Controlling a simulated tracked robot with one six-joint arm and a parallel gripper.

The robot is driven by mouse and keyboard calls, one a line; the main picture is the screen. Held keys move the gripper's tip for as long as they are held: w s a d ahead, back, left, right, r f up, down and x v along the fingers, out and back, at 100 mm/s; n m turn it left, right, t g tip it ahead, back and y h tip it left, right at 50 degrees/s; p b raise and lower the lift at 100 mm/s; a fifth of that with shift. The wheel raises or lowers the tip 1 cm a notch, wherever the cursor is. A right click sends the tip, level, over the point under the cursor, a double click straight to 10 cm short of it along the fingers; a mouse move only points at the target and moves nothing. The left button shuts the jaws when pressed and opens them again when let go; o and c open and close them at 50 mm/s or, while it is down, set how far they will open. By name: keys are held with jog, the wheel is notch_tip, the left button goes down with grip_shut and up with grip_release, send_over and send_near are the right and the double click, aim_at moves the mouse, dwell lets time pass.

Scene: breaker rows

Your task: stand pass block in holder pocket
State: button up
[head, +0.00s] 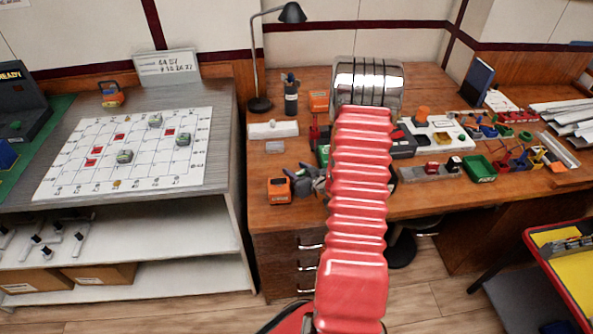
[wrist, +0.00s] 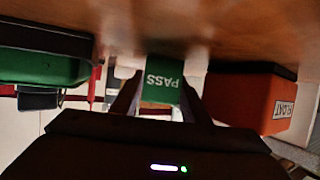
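The green block marked PASS (wrist: 163,84) is between the two fingers of my gripper (wrist: 160,98) in the wrist view, its lettering upside down. The fingers lie close along both sides of it, and it looks gripped. In the head view my red arm and silver wrist hide the gripper and this block. I cannot make out the holder pocket for certain; a white tray with dark and coloured recesses (head: 437,135) lies on the wooden desk right of my arm.
An orange block marked FLOAT (wrist: 252,97) is right of the gripper in the wrist view, and a green and black object (wrist: 42,62) is left. The wooden desk (head: 285,165) also carries a green bin (head: 479,169), a lamp (head: 291,14) and several tools.

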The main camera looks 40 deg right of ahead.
jog(key=shift+s+r, duration=0.3)
jog(key=shift+s, duration=0.2)
jog(key=v, duration=1.1)
jog(key=shift+a+r, duration=0.1)
jog(key=shift+w, duration=0.1)
